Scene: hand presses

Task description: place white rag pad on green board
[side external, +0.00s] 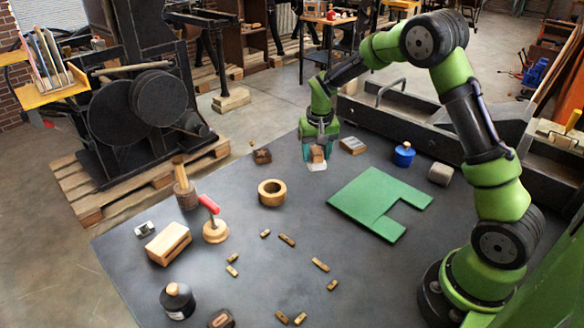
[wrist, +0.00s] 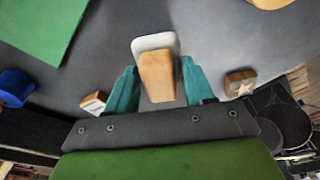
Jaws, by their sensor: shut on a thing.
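The white rag pad (side external: 314,167) has a wooden block handle and a white base. My gripper (side external: 318,152) is shut on its wooden block, with the white base below, at the far side of the dark table; I cannot tell whether the base touches the table. In the wrist view the pad's white end (wrist: 155,42) shows beyond the teal fingers of my gripper (wrist: 160,88). The green board (side external: 370,198) lies flat to the right of and nearer than the pad, with a notch in its right side. It also shows at the wrist view's upper left (wrist: 38,25).
Several small brass pieces lie nearer. The table between pad and board is clear.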

